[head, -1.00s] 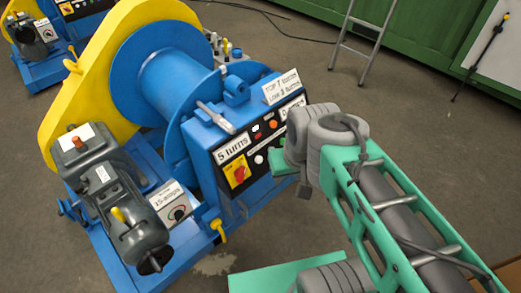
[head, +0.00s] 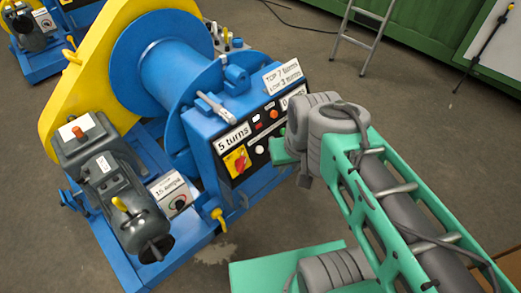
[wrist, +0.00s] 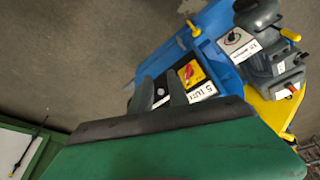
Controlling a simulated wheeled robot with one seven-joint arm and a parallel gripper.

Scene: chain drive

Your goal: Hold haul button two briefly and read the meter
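The control box (head: 213,148) of a blue winch carries a black panel with a red-and-yellow switch (head: 237,161), a white round button (head: 259,149) and small red, white and orange buttons. I cannot read which is button two; my arm hides the panel's right part. The meter (head: 180,202) is a small round dial on a plate reading about "15 amps"; its needle is too small to read. It also shows in the wrist view (wrist: 232,38). Contact cannot be told.
A grey motor (head: 125,190) stands at the winch's left, beside a yellow guard (head: 88,62) and blue drum (head: 172,68). A sign (head: 283,76) stands on the box. A ladder (head: 365,35) stands at the back.

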